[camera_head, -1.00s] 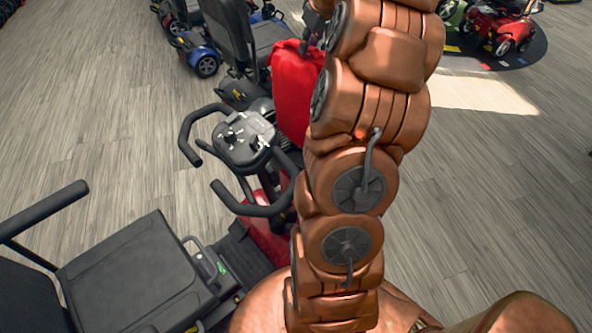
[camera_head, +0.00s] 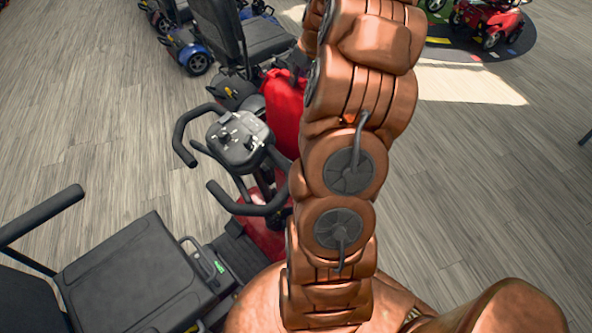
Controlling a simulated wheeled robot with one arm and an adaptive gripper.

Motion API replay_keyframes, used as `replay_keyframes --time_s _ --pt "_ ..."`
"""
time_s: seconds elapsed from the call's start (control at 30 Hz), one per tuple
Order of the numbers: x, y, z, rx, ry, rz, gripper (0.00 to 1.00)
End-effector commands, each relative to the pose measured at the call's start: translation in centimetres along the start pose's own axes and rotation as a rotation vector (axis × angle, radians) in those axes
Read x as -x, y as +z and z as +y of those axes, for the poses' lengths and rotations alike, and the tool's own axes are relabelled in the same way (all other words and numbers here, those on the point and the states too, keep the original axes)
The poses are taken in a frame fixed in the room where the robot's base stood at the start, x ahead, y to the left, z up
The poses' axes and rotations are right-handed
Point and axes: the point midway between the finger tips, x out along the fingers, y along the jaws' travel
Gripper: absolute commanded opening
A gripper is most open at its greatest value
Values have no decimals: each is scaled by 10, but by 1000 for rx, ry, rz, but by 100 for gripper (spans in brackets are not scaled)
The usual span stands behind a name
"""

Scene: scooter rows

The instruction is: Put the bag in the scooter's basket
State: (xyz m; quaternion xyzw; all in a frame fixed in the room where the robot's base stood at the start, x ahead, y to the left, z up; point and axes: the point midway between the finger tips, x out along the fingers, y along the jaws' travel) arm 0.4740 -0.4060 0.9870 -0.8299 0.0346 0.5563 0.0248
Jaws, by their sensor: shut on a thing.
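The red bag (camera_head: 284,108) hangs upright just beyond the near scooter's handlebars, left of my arm. My gripper (camera_head: 298,72) is mostly hidden behind my arm; a dark part of it shows at the bag's top, and it is shut on the bag. The near scooter (camera_head: 236,140) has a black control head with looped handlebars, a red front body and a black seat (camera_head: 133,275). Its basket cannot be made out; the control head, bag and my arm cover that area. I cannot tell whether the bag's bottom touches anything.
A black-seated scooter (camera_head: 240,45) stands close behind the bag. A blue-trimmed scooter (camera_head: 197,60) is at the upper left. A red scooter (camera_head: 490,20) stands on a dark round mat at the upper right.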

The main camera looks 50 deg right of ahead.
Motion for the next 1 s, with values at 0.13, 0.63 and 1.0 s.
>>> replay_keyframes --time_s 0.13,0.63,1.0 --pt "-21 9 0 0 -1 -1 0" --pt "-74 31 -1 -1 -1 0 0" --pt "-102 42 0 0 0 -1 0"
